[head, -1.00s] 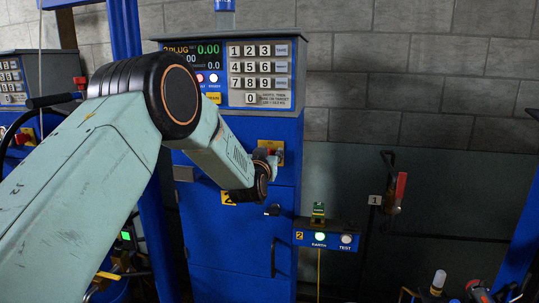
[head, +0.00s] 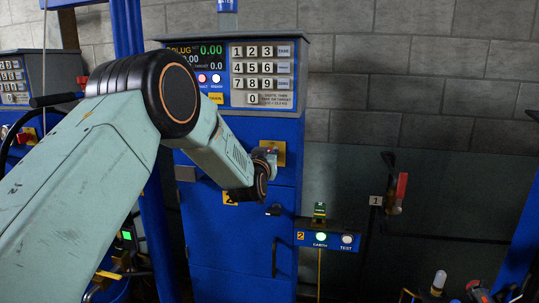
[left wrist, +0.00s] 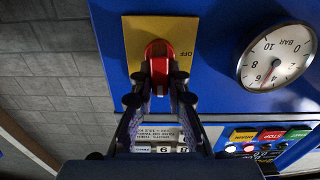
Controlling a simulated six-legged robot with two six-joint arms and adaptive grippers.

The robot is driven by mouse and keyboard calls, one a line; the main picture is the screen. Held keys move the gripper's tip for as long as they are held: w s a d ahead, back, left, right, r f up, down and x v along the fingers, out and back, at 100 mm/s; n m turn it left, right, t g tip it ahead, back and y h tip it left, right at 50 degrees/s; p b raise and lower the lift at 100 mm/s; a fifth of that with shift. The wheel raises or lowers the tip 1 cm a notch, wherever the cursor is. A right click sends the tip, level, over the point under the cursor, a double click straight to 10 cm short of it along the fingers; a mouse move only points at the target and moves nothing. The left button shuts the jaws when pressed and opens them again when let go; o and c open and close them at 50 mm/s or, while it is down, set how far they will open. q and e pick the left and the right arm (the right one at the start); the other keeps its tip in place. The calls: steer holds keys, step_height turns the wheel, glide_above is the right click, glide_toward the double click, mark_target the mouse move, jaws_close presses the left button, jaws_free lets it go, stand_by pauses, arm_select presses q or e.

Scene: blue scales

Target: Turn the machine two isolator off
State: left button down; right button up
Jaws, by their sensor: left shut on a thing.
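The machine two isolator is a red knob (left wrist: 159,52) on a yellow plate (left wrist: 134,30), on the blue cabinet (head: 235,262) marked 2. In the left wrist view the word OFF stands on the plate to the right of the knob. My left gripper (left wrist: 160,82) is shut on the red knob, with a finger on each side of it. In the head view my left gripper (head: 267,158) is in front of the yellow plate (head: 281,152) and hides most of the knob. My right gripper is not in view.
A keypad panel (head: 262,75) is above the isolator. A pressure gauge (left wrist: 275,57) and coloured buttons (left wrist: 268,134) are beside it in the left wrist view. A small box with a lit green EARTH lamp (head: 321,237) is at the cabinet's lower right. A red-handled lever (head: 401,190) is further right.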

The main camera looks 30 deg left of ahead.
arm_select(q)
steer(key=n+b, duration=0.2)
steer(key=n, duration=0.1)
steer(key=n+b, duration=0.1)
steer(key=n, duration=0.1)
steer(key=shift+a+f+b, duration=0.2)
steer(key=shift+a+b, duration=0.1)
steer(key=shift+a, duration=0.05)
steer(key=n+b, duration=0.3)
steer(key=n, duration=0.1)
steer(key=n+b, duration=0.3)
steer(key=n, duration=0.1)
steer(key=f+n+b, duration=0.1)
steer(key=n+b, duration=0.1)
steer(key=n, duration=0.2)
steer(key=shift+s+a+b, duration=0.1)
steer(key=shift+a+b, duration=0.2)
steer(key=shift+b, duration=0.1)
steer(key=shift+r+n, duration=0.15)
steer(key=shift+n, duration=0.15)
steer(key=c, duration=1.7)
jaws_free()
steer(key=o, duration=0.4)
steer(key=shift+d+f, duration=0.1)
steer(key=shift+f, duration=0.1)
